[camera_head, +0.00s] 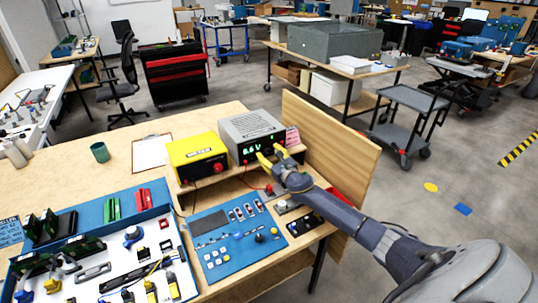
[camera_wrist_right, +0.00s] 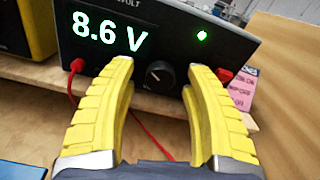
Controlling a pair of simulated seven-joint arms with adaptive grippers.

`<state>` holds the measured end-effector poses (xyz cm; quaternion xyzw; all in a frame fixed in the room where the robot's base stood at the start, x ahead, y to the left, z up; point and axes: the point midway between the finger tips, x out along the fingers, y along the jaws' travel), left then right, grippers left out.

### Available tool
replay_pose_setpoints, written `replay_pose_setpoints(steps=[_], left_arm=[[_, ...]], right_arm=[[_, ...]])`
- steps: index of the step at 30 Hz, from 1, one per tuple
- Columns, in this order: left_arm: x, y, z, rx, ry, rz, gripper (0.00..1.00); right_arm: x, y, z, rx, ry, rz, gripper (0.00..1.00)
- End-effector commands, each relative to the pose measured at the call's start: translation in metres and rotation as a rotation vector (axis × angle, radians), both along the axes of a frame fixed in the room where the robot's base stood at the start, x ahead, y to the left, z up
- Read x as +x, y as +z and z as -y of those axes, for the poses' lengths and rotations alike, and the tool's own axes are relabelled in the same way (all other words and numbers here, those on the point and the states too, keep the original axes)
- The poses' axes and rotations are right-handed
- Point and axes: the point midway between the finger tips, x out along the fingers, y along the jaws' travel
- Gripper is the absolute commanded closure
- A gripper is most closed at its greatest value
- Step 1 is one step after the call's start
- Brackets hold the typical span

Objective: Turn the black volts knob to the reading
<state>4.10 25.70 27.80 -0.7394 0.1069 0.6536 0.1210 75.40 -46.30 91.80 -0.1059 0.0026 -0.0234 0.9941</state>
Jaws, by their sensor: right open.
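The grey power supply (camera_head: 250,125) stands on a wooden shelf at the back of the table. Its lit display (camera_wrist_right: 108,32) reads 8.6 V in the right wrist view. The black volts knob (camera_wrist_right: 159,75) is on its front face, below and to the right of the reading, with a pale mark on it. My right gripper (camera_wrist_right: 160,82) is open, with its yellow fingers on either side of the knob in that view; I cannot tell whether they touch it. In the head view my right gripper (camera_head: 271,156) reaches the supply's front from the right. My left gripper is not in view.
A yellow unit (camera_head: 197,157) stands left of the supply. A pink note (camera_wrist_right: 241,88) and wooden panel (camera_head: 335,140) are at the right. A blue control panel (camera_head: 215,262) lies in front.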

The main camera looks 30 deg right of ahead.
Motion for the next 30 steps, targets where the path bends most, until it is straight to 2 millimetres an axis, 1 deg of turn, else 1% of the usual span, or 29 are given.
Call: replay_pose_setpoints(steps=[5, 18, 19, 30], left_arm=[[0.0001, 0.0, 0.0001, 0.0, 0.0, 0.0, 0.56], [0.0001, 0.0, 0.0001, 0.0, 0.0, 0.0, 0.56], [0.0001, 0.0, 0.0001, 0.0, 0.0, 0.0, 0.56], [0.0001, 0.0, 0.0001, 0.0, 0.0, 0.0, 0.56]], right_arm=[[-0.0001, 0.0, 0.0, 0.0, 0.0, 0.0, 0.48], [-0.0002, 0.0, 0.0002, 0.0, 0.0, 0.0, 0.99], [-0.0002, 0.0, 0.0002, 0.0, 0.0, 0.0, 1.0], [-0.0004, -0.0011, 0.0002, 0.02, 0.0, -0.001, 1.0]])
